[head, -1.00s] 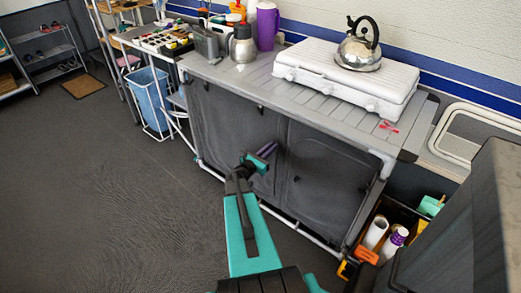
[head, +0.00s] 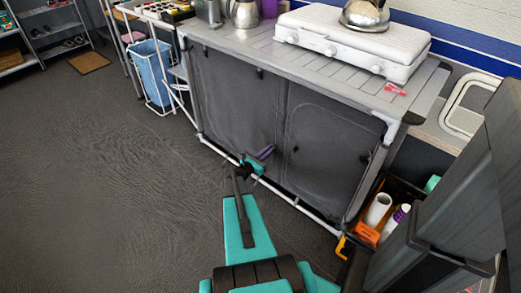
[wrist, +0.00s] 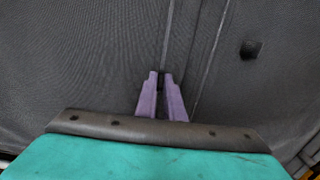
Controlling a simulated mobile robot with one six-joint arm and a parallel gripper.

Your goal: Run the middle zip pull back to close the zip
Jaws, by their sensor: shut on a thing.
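The grey cloth front of the kitchen unit (head: 235,95) has two panels with a vertical seam between them. My gripper (head: 266,152), teal with purple fingers, is at the low part of this front near the seam. In the wrist view the purple fingers (wrist: 161,78) are nearly together at the zip line (wrist: 166,40). A small dark bit, the middle zip pull (wrist: 161,86), shows between them; the fingers mostly hide it. Another black pull (wrist: 250,49) hangs to the right. The head view shows other pulls at upper left (head: 260,73) and right (head: 364,158).
The worktop (head: 245,42) carries a white stove (head: 350,42) with a kettle (head: 365,14). A white lower rail (head: 222,148) runs along the unit's foot. A crate with rolls (head: 379,208) stands at the right. Open floor (head: 100,170) lies at the left.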

